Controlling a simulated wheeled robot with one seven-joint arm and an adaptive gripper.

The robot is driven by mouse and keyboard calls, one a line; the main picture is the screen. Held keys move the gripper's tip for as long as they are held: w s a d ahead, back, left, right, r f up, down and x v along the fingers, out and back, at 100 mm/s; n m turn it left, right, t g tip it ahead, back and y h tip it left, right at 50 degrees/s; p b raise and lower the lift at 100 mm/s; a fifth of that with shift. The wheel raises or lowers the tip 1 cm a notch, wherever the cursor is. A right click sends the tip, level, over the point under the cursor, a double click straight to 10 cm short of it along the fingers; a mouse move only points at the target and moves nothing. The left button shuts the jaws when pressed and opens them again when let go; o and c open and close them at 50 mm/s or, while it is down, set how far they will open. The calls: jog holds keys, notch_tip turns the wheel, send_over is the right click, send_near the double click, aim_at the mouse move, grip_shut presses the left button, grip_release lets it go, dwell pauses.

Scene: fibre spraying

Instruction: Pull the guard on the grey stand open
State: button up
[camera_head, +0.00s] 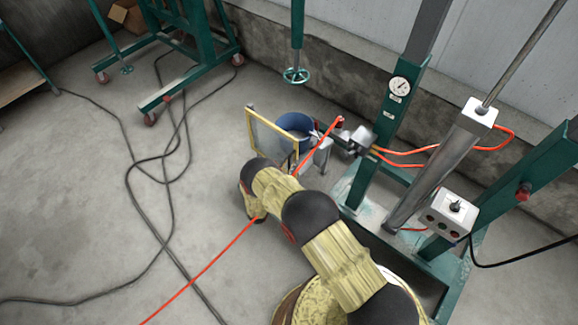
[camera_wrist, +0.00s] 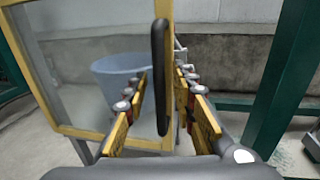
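The guard (camera_head: 272,138) is a clear pane in a yellow frame, upright beside a blue bucket (camera_head: 297,122) in the head view. In the wrist view the guard (camera_wrist: 90,135) fills the left side, with the bucket (camera_wrist: 115,72) seen through and past its pane. A dark vertical handle (camera_wrist: 161,70) stands at its right edge. My gripper (camera_wrist: 160,88) has its fingers apart, one on each side of the handle, with a gap visible on both sides. In the head view my arm hides the gripper. A grey part of the stand (camera_head: 322,157) shows just right of the guard.
A green press frame (camera_head: 375,135) with a gauge and a grey control box (camera_head: 447,213) stands to the right. An orange hose (camera_head: 205,268) and dark cables (camera_head: 135,180) lie on the floor.

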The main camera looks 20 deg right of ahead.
jog(key=shift+c, duration=1.4)
jog(key=c, duration=0.4)
